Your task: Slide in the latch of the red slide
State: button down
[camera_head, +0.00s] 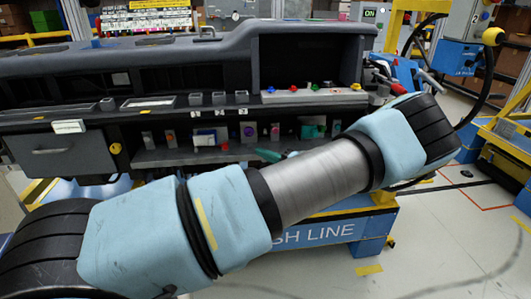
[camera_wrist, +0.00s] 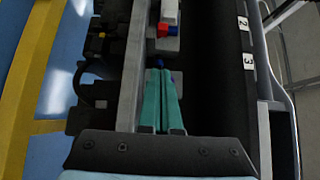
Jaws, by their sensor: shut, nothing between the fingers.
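In the wrist view my gripper (camera_wrist: 160,75) shows as two long teal fingers, pressed together at the tips and empty. Just past the tips is a small blue piece. Beyond it is a grey and white block with a red part (camera_wrist: 163,30) and a blue part beside it; this may be the red slide, but its latch is too small to make out. In the head view my gripper (camera_head: 268,155) is at the front of the dashboard's lower shelf, mostly hidden by my arm. A small red piece (camera_head: 224,147) sits on that shelf to its left.
The dashboard (camera_head: 200,65) fills the back. Several small modules with coloured knobs stand along its lower shelf, and more knobs sit on the upper ledge (camera_head: 315,96). A drawer front (camera_head: 60,148) is at the left. The floor (camera_head: 440,230) at the right is open.

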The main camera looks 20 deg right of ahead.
aim_at(227, 148)
jog(key=shift+w+a+p, duration=0.6)
jog(key=shift+w+a, duration=0.35)
jog(key=shift+a, duration=0.25)
jog(key=shift+w+a+p, duration=0.65)
jog(key=shift+w+a, duration=0.25)
jog(key=shift+a, duration=0.35)
jog(key=shift+w+a+p, duration=0.6)
jog(key=shift+w+a, duration=0.35)
jog(key=shift+a, duration=0.25)
jog(key=shift+w+a, duration=0.15)
jog(key=shift+a, duration=0.95)
